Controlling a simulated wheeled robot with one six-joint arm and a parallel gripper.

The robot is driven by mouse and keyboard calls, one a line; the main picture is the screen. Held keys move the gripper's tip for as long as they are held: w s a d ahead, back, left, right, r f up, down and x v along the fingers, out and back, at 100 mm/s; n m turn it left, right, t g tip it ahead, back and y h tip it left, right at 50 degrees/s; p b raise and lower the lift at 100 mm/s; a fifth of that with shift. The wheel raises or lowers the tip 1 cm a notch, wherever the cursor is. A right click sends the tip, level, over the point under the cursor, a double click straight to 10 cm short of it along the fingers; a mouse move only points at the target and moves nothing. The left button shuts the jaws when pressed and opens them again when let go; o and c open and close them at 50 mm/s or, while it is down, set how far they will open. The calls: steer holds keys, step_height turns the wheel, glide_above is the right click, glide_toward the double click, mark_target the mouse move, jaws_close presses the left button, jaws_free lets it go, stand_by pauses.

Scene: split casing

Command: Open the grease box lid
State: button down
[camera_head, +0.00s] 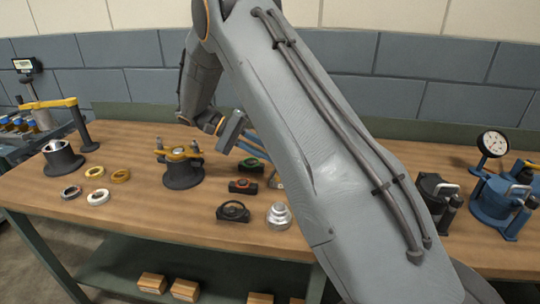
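I cannot tell for sure which thing is the grease box. A dark pot with a lid and handle-like parts (437,190) stands on the right of the bench, partly behind my arm. Small dark boxes with a red front (243,186) and a green top (250,166) lie mid-bench. My gripper (236,138) hangs over the middle of the bench, above and behind these boxes. Its fingertips are small and partly hidden by my arm, so its opening and any grasp cannot be made out. Something blue shows just beneath it.
A dark casing with a yellow top (182,165) stands left of the gripper. Several rings (98,197) and a dark cup (61,158) lie further left. A silver stepped part (279,215) sits in front. A blue casing (498,198) and a dial gauge (492,143) are at right.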

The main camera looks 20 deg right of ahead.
steer(key=shift+w+a+f+h+b, duration=0.1)
steer(key=shift+w+a+h+b, duration=0.1)
steer(key=shift+a+h+b, duration=0.15)
steer(key=shift+g, duration=0.3)
steer(key=c, duration=1.7)
jaws_free()
step_height(320, 180, up, 10)
steer(key=shift+b, duration=1.2)
